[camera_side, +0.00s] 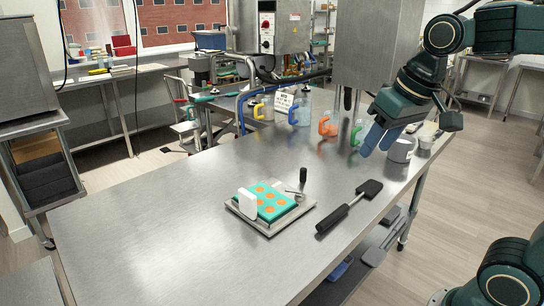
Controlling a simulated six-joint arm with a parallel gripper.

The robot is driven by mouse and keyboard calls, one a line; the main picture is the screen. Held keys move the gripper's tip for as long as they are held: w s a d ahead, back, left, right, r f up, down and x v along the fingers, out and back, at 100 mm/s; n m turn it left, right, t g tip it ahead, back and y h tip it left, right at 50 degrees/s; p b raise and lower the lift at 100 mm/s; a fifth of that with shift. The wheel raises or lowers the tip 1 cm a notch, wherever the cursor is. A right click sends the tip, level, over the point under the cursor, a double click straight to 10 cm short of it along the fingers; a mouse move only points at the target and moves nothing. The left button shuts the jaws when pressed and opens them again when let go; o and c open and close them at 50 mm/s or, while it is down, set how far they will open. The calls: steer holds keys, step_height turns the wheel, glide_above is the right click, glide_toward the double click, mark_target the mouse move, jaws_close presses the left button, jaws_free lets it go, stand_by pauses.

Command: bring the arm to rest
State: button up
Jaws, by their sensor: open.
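My gripper (377,143) is open at the right of the steel table (150,235), its bluish fingers pointing down and to the left. Nothing shows between the fingers. It is above the table, just left of a grey cup (403,150) in the picture; I cannot tell whether they touch. A teal mold (272,212) with several orange-filled cavities lies on a metal plate (268,232) in the middle of the table. A white scraper (247,203) stands at its left edge.
A black-handled spatula (350,206) lies right of the mold. The table's left part is clear.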

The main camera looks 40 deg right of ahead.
steer(key=s+a+f+n+t, duration=0.1)
steer(key=s+f, duration=0.3)
steer(key=s, duration=0.4)
steer(key=shift+s+a+f+n, duration=0.25)
steer(key=shift+a+n, duration=0.1)
steer(key=shift+n, duration=0.35)
